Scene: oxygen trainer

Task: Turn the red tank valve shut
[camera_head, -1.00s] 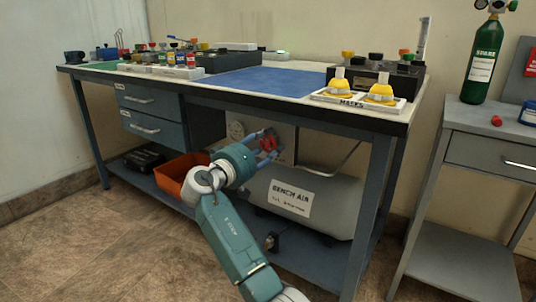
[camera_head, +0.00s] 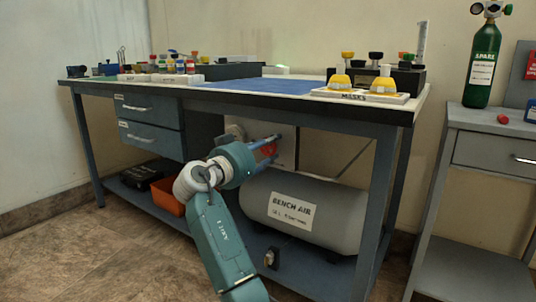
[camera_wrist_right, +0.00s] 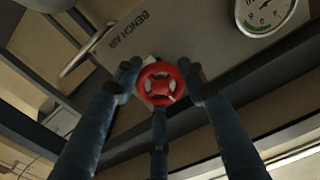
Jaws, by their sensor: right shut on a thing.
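The red valve wheel (camera_wrist_right: 161,83) shows in the right wrist view, between the fingers of my right gripper (camera_wrist_right: 160,88). In the head view the red valve (camera_head: 268,150) is partly hidden by the fingers. My right gripper (camera_head: 264,147) is under the bench top, with its fingers shut around the wheel's rim. The grey tank (camera_head: 345,212) labelled BENCH AIR lies on the lower shelf, below and right of the gripper. My left gripper is not in view.
A round gauge (camera_wrist_right: 264,14) is at the upper right of the wrist view. The bench (camera_head: 330,108) spans above my arm, with a front leg (camera_head: 375,215) at the right. An orange bin (camera_head: 168,196) sits on the shelf beside my arm.

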